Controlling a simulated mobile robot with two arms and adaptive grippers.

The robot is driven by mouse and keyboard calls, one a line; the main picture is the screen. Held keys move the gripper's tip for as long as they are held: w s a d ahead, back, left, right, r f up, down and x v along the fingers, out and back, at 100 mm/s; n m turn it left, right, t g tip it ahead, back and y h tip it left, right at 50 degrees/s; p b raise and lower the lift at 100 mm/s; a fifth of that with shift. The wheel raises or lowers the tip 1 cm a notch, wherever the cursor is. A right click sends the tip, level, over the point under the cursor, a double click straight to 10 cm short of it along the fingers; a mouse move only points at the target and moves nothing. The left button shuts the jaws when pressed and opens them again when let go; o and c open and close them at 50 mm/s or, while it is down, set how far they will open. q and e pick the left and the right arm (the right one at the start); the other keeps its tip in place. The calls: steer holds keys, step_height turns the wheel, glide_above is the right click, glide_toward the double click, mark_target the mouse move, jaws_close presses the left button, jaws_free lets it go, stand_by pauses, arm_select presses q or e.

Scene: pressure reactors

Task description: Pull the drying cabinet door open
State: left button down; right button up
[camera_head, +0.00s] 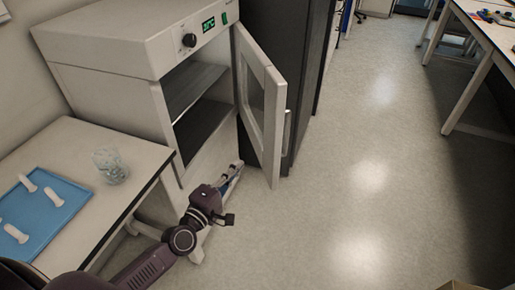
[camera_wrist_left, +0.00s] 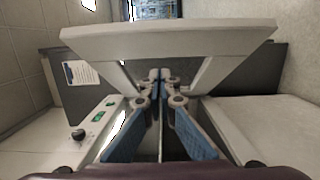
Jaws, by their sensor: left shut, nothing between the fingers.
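The white drying cabinet (camera_head: 110,45) stands at the upper left in the head view. Its door (camera_head: 270,125), a white frame with a window, stands open, swung out on the cabinet's right side. A pale upright handle (camera_head: 287,132) shows on the door's outer side. Dark shelves (camera_head: 200,105) show inside. My left gripper (camera_head: 236,170) is low in front of the cabinet, on the inner side of the door. In the left wrist view the gripper (camera_wrist_left: 160,76) is shut and empty, and the door (camera_wrist_left: 170,40) spans beyond the fingertips. Contact with the door cannot be told. My right gripper is out of view.
A white table (camera_head: 75,150) at the left holds a blue tray (camera_head: 45,205) with white pieces and a glass beaker (camera_head: 110,165). A dark tall cabinet (camera_head: 275,30) stands behind the door. Open floor (camera_head: 370,180) lies to the right, with a bench (camera_head: 490,40) beyond.

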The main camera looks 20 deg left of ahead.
arm_select(q)
glide_toward(271, 138)
steer(key=a, duration=0.3)
steer(key=w+d, duration=0.1)
steer(key=w, duration=0.1)
steer(key=w+d, duration=0.1)
steer(key=w+d+p, duration=0.1)
steer(key=w, duration=0.1)
steer(key=shift+w+d, duration=0.15)
steer(key=shift+w, duration=0.2)
steer(key=shift+w+d, duration=0.15)
steer(key=shift+d, duration=0.15)
steer(key=shift+f, duration=0.1)
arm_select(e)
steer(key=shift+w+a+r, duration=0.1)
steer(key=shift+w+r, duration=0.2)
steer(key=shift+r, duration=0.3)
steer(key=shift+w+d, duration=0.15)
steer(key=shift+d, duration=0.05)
